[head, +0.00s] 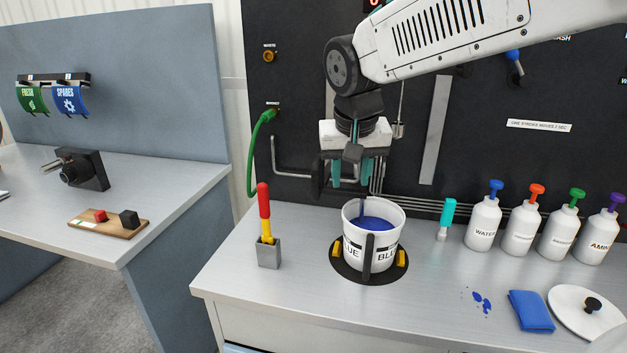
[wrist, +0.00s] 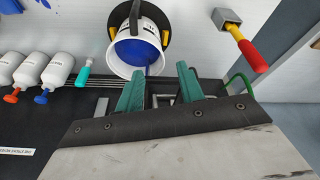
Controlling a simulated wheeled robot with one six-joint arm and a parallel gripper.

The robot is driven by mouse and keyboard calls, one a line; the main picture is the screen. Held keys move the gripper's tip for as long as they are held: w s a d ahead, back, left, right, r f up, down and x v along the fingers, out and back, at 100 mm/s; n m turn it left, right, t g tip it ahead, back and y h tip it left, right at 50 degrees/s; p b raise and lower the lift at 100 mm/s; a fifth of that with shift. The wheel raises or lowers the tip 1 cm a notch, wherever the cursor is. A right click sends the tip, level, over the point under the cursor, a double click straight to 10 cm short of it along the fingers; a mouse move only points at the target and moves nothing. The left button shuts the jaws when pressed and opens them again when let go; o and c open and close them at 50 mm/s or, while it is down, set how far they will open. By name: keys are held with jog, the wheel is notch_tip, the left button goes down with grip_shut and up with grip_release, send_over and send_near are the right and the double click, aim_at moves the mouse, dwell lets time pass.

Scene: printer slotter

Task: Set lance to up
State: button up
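No part is clearly labelled as the lance. A thin grey rod (head: 362,211) dips into the white bucket (head: 349,250) of blue ink, and I cannot tell whether it is the lance. The bucket also shows in the wrist view (wrist: 120,66). My gripper (head: 352,183) points down above the bucket, in front of the black panel. Its teal fingers are apart in the wrist view (wrist: 158,76), with nothing visible held between them. My gripper hides part of the panel and the pipes behind it.
A red-and-yellow tool (head: 264,212) stands in a grey holder left of the bucket. A teal-handled tool (head: 448,214) and several pump bottles (head: 483,226) stand to the right. A blue cloth (head: 531,311) and a white lid (head: 571,311) lie at front right. A green hose (head: 254,150) hangs at left.

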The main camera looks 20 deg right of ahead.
jog(key=m, duration=0.1)
send_over(315, 179)
jog(key=s, duration=0.2)
jog(key=shift+a+f+t, duration=0.15)
jog(key=shift+f+t, duration=0.2)
jog(key=shift+t, duration=0.05)
jog(key=shift+w+f, duration=0.2)
jog(key=shift+w, duration=0.2)
jog(key=x, duration=0.7)
jog(key=shift+w+f, duration=0.15)
jog(key=shift+f, duration=0.05)
jog(key=shift+r, duration=0.1)
grip_shut()
